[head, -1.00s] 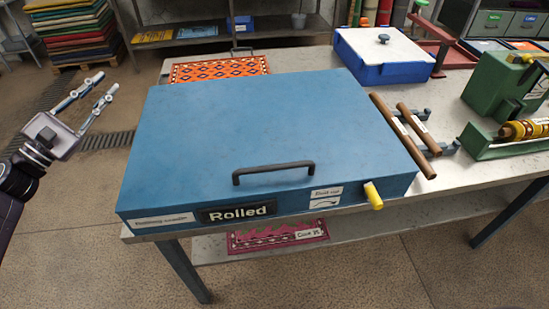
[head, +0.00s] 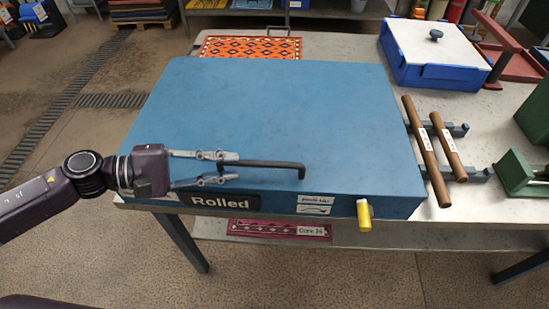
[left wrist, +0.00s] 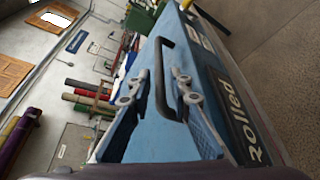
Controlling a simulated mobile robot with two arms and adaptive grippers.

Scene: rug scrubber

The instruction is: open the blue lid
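The blue lid (head: 280,110) lies flat and closed on a wide box on the table. Its black handle (head: 280,164) stands near the front edge and also shows in the left wrist view (left wrist: 158,85). My left gripper (head: 235,167) comes in from the left at the handle's left end. Its fingers are apart, one on each side of the handle bar, which also shows between the fingertips in the left wrist view (left wrist: 160,90). I cannot tell whether a finger touches it. A yellow knob (head: 364,214) sticks out of the front face. My right gripper is not in view.
Two brown rolls (head: 428,150) rest on a rack right of the box. A blue box with a white lid (head: 435,50) stands behind right. A patterned orange rug (head: 250,47) lies behind the lid. Green equipment (head: 520,175) stands at the right.

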